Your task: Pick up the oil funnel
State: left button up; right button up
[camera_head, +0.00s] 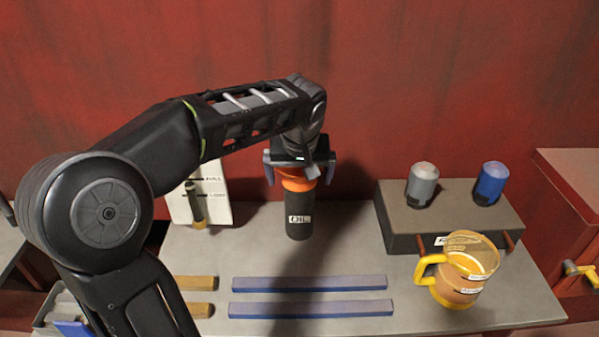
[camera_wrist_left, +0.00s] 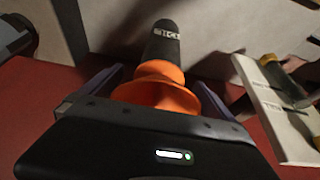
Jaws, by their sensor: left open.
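The oil funnel (camera_head: 298,184) is orange and sits at the top of a dark, upright cylinder labelled OIL (camera_head: 299,225) on the table. In the left wrist view the orange funnel (camera_wrist_left: 158,85) shows between my fingers, with the dark labelled cylinder (camera_wrist_left: 160,48) beyond it. My left gripper (camera_head: 300,174) is open and comes down from above, one finger on each side of the funnel. The gripper partly hides the funnel's upper part. I cannot tell whether a finger touches it. My right gripper is not in view.
A yellow-handled jug (camera_head: 463,275) stands at the right front of the grey table (camera_head: 430,318). Behind it a dark block (camera_head: 403,242) holds a grey cylinder (camera_head: 422,183) and a blue one (camera_head: 490,184). Two blue bars (camera_head: 310,284) lie in front. A white board (camera_head: 217,188) stands left of the funnel.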

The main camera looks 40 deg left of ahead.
pick_arm(q)
jog(key=shift+w+a+f, duration=0.15)
jog(key=shift+w+f, duration=0.05)
jog(key=shift+f, duration=0.4)
jog(key=shift+c, duration=0.2)
jog(key=c, duration=1.1)
